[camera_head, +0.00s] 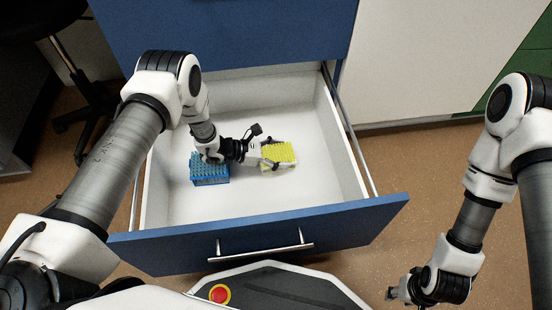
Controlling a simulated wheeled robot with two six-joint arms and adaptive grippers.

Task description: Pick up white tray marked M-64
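A rack with a yellow top (281,152) sits in the right half of the open drawer; I cannot read any M-64 marking on it. My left gripper (277,155) reaches into the drawer from the left. Its fingers lie along the far and near sides of the yellow-topped rack, partly hiding it. I cannot tell whether they press on it. A blue rack (210,172) stands in the drawer left of it, partly under my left wrist. My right gripper (391,293) hangs outside the drawer at the lower right, small and seen from above, with its opening unclear.
The white drawer (310,186) is pulled out, with a blue front (345,224) and a metal handle (262,246). Its right part and front floor are clear. Blue and white cabinets stand behind. A dark stool (92,110) is at the far left.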

